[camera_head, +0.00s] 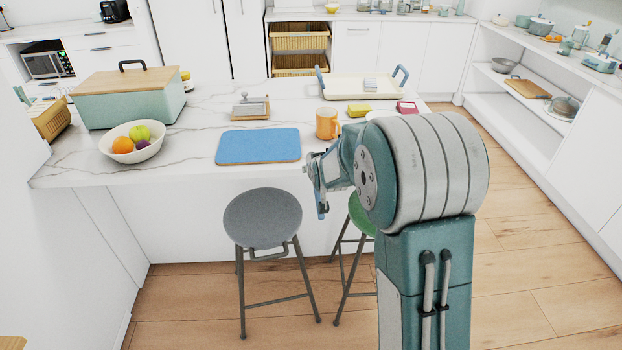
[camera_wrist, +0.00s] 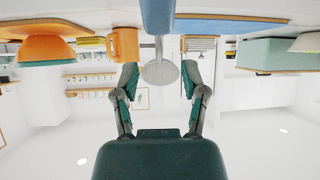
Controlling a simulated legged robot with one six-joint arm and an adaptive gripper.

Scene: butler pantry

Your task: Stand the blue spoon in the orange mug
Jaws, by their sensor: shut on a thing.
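The blue spoon (camera_head: 322,208) hangs from my gripper (camera_head: 314,172) with its blue handle downward, in front of the island's edge. In the wrist view, which is upside down, the spoon (camera_wrist: 157,15) shows its blue handle at the top and a grey round bowl between the fingers of my gripper (camera_wrist: 160,78). My gripper is shut on it; the exact contact is hard to see. The orange mug (camera_head: 327,123) stands upright on the island, apart from the spoon and farther back. It also shows in the wrist view (camera_wrist: 123,44). The mug's inside is hidden.
The island (camera_head: 190,140) holds a blue board (camera_head: 258,146) left of the mug, a fruit bowl (camera_head: 152,148), a green box (camera_head: 128,103), a grey tool on wood (camera_head: 251,107) and a cream tray (camera_head: 345,87). A yellow block (camera_head: 359,110) stands near the mug. Stools (camera_head: 262,214) stand in front.

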